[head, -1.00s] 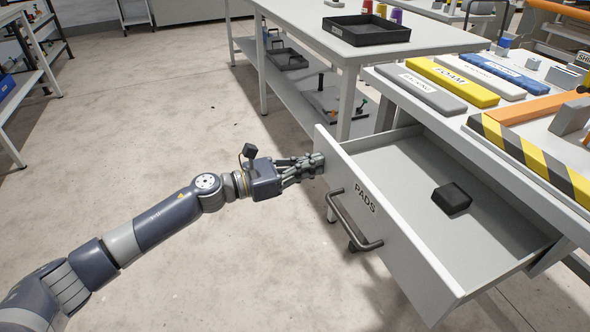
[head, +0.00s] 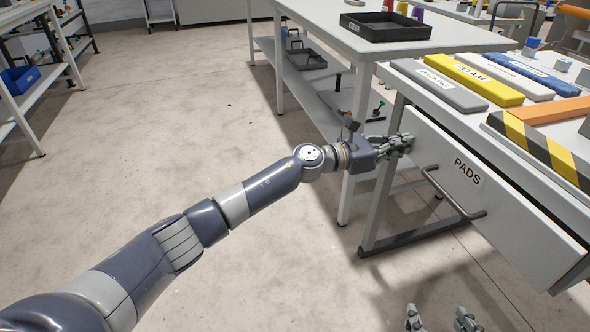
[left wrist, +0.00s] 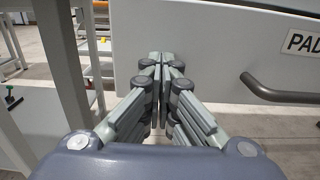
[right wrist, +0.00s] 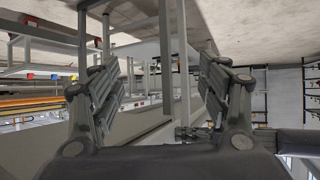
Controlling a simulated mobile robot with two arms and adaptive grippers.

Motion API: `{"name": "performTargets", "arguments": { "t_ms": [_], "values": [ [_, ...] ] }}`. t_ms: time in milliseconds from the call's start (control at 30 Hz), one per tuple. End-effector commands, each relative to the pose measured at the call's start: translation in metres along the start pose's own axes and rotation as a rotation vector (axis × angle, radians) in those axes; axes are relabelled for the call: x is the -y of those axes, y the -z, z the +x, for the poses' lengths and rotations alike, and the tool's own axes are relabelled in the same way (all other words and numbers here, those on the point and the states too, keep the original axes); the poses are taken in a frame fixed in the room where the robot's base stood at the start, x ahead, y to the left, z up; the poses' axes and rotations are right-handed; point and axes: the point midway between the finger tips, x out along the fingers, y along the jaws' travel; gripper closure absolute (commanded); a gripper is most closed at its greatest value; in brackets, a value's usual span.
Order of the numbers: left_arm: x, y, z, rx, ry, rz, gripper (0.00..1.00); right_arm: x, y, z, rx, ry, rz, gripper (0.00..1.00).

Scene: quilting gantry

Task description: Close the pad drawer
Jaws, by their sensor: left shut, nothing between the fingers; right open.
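The grey pad drawer, its front (head: 500,190) marked "PADS", sits close under the edge of the workbench (head: 395,85). Its interior is hidden, and I cannot tell whether the front is fully flush. The bar handle (head: 452,197) is on the front and also shows at the right of the left wrist view (left wrist: 280,92). My left gripper (head: 408,141) is shut and empty, its fingertips at the left end of the drawer front, seemingly touching it. In the left wrist view the fingertips (left wrist: 162,60) point at the panel. My right gripper (head: 440,316) is open, low in front of the drawer.
Foam strips, including a yellow one (head: 473,80), and a striped block (head: 540,143) lie on the workbench. A second table with a black tray (head: 385,27) stands behind. Shelving with a blue bin (head: 20,80) is at the left. The floor between is clear.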

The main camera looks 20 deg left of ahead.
Motion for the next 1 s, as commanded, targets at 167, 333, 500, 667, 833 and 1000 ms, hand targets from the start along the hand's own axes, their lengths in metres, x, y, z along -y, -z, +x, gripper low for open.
{"name": "performTargets", "arguments": {
  "t_ms": [167,333,500,667,833,1000],
  "values": [
    [0.0,0.001,0.009,0.0,0.0,0.0,1.0,0.003,0.021,0.003,-0.104,0.007,0.0,0.3],
    [0.0,0.0,0.013,0.001,-0.001,0.0,1.0,0.004,0.03,0.003,-0.145,0.009,-0.001,0.3],
    [-0.001,-0.002,0.013,0.003,-0.002,0.0,1.0,0.004,0.032,0.003,-0.153,0.009,-0.001,0.3],
    [-0.001,-0.003,0.013,0.005,-0.003,0.001,1.0,0.004,0.032,0.003,-0.152,0.009,-0.001,0.3],
    [-0.002,-0.004,0.013,0.007,-0.004,0.001,1.0,0.004,0.032,0.003,-0.154,0.009,-0.001,0.3],
    [-0.009,-0.002,0.002,0.005,-0.004,0.001,1.0,0.006,0.046,0.003,-0.221,0.013,-0.001,0.3]
  ]
}}
